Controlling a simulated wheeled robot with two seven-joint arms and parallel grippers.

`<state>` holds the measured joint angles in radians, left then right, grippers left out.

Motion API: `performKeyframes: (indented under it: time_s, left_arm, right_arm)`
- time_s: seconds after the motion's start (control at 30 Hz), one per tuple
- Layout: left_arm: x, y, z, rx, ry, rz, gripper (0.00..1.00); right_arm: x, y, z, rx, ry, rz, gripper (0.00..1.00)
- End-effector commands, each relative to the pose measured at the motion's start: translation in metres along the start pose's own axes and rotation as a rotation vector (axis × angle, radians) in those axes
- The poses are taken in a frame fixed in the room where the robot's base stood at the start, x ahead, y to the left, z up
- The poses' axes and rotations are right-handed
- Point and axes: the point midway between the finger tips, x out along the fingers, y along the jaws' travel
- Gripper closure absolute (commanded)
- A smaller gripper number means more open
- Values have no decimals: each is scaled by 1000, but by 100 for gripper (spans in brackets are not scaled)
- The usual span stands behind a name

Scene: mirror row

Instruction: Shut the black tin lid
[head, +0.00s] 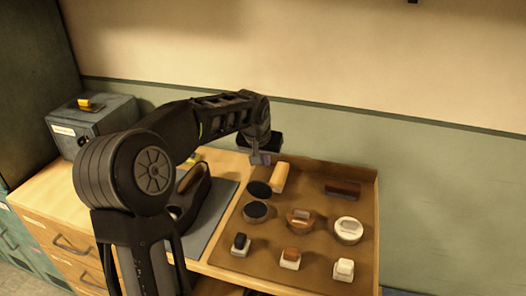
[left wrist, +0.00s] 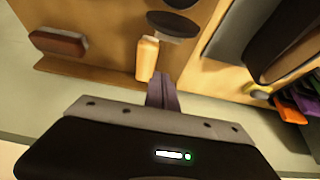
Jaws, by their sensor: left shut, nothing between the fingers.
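The black tin (head: 256,212) stands in the left part of the brown tray. Its dark round lid (head: 258,188) shows just behind the tin, towards the wall, and appears open. In the left wrist view the lid (left wrist: 172,23) is a dark disc near the top, with the tin (left wrist: 180,3) partly cut off above it. My left gripper (head: 262,158) is over the back edge of the tray, behind the lid and apart from it. Its fingers (left wrist: 162,92) are shut and empty. My right gripper is in neither view.
A tan block (head: 280,177) lies close beside the lid. The tray (head: 305,269) also holds a dark brown brush (head: 342,188), a brown tin (head: 300,220), a white tin (head: 348,230) and small bottles. A dark shoe (head: 190,197) is on the grey mat at left.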

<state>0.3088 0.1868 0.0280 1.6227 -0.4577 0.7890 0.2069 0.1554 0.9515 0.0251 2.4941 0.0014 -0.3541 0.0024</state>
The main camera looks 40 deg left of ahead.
Motion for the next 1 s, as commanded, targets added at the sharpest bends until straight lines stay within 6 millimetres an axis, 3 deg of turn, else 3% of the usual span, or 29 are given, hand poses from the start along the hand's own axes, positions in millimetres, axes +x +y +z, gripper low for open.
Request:
performKeyframes:
  time_s: [0.2, 0.27, 0.5, 1.0]
  left_arm:
    - [45, 0, 0, -1, -4, 0, 100]
    - [35, -1, 10, 0, 0, -1, 100]
    - [28, 0, 34, 0, 0, 0, 100]
    - [29, 0, 38, 0, 5, 0, 100]
  right_arm:
    - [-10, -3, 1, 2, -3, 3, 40]
    - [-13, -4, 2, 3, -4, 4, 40]
    - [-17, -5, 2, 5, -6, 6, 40]
    - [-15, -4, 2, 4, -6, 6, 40]
